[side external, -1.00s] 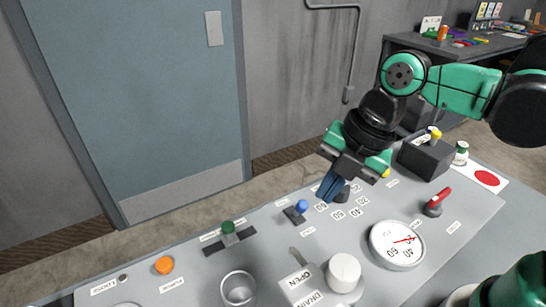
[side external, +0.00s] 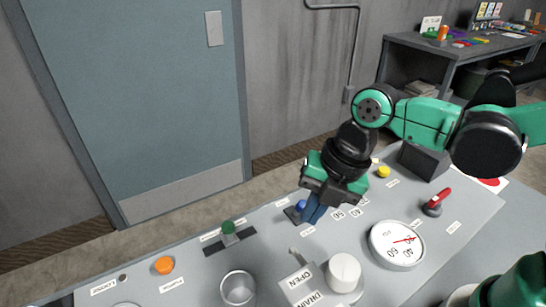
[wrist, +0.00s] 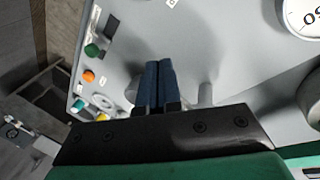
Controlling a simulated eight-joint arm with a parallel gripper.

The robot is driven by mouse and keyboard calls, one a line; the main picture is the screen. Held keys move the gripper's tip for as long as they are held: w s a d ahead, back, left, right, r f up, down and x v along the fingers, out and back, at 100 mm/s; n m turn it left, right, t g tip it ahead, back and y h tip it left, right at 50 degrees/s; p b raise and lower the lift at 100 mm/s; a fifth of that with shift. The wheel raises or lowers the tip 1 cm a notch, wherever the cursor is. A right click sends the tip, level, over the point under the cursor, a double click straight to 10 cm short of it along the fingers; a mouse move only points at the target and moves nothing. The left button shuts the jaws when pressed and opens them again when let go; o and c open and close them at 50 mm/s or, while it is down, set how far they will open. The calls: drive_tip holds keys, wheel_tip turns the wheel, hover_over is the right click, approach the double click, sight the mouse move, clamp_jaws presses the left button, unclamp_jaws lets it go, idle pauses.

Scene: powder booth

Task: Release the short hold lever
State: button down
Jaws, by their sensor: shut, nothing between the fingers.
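My gripper (side external: 313,214) is shut and empty, its blue fingers pointing down at the panel. In the wrist view the two fingers (wrist: 159,82) lie together. A short lever with a blue knob (side external: 300,206) on a dark base is just left of the fingertips in the side view; I cannot tell whether they touch. Another short lever, with a red handle (side external: 439,199), leans up and right on a dark round base, well to the right of my gripper. The labels are too small to read, so I cannot tell which is the hold lever.
The grey panel (side external: 205,283) also holds a green-knobbed slider (side external: 228,229), an orange button (side external: 164,265), a cup (side external: 238,288), a white knob (side external: 343,272), a gauge (side external: 397,245), a yellow button (side external: 383,171) and a dark box (side external: 424,161). Open air lies above the panel's left part.

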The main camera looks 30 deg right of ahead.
sight(298, 230)
drive_tip(key=x, duration=0.5)
drive_tip(key=shift+a+f, duration=0.1)
drive_tip(key=shift+f, duration=0.2)
drive_tip(key=shift+w+f, duration=0.2)
drive_tip(key=shift+f, duration=0.15)
drive_tip(key=shift+w+d+r, duration=0.3)
drive_tip(key=shift+w+d, duration=0.3)
drive_tip(key=shift+d, duration=0.1)
drive_tip(key=shift+w+d+r, duration=0.35)
drive_tip(key=shift+w+d, duration=0.2)
drive_tip(key=shift+d, duration=0.15)
drive_tip(key=shift+w+r+g, duration=0.2)
drive_tip(key=shift+w+g, duration=0.2)
drive_tip(key=shift+g, duration=0.3)
drive_tip(key=shift+w, duration=0.1)
drive_tip(key=shift+w+r, duration=0.3)
drive_tip(key=shift+w, duration=0.4)
drive_tip(key=shift+w+r+g, duration=0.1)
drive_tip(key=shift+w+g, duration=0.45)
drive_tip(key=shift+g, duration=0.25)
drive_tip(key=shift+s, duration=0.1)
drive_tip(key=shift+r, duration=0.1)
